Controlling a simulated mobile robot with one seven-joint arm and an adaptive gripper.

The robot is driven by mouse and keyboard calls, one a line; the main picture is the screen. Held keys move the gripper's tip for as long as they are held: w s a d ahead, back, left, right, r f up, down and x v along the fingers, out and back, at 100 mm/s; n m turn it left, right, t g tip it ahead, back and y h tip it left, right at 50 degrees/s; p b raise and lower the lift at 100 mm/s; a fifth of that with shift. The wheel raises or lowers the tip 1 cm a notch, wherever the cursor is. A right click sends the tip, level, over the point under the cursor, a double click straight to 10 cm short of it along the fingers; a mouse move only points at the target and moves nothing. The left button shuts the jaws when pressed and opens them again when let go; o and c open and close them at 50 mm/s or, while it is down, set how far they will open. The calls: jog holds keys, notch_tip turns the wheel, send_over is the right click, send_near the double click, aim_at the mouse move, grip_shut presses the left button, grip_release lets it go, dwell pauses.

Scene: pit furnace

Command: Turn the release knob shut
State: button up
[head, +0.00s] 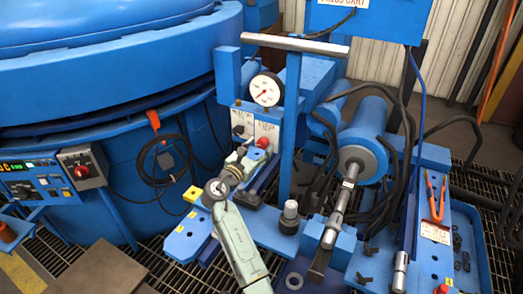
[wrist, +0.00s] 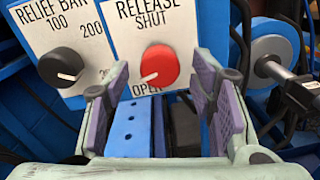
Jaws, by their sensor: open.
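The release knob (wrist: 160,64) is round and red, on a white plate marked RELEASE, with SHUT above it and OPEN below. Its white mark sits at the knob's lower left, on the OPEN side. The knob also shows in the head view (head: 263,143), at the right of the panel under the gauge. My gripper (wrist: 158,108) is open and empty, its purple-padded fingers apart to the left and right below the knob. The knob appears ahead of and between the fingertips, not gripped. In the head view my gripper (head: 243,158) is just left of the knob.
A black relief bar knob (wrist: 61,69) is close left of the red one. A pressure gauge (head: 265,89) stands above the panel. A blue cylinder (head: 362,140) with hoses is to the right. The large blue furnace (head: 110,90) fills the left.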

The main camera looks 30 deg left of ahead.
jog(key=shift+w, duration=1)
jog(key=c, duration=1.1)
jog(key=shift+c, duration=0.2)
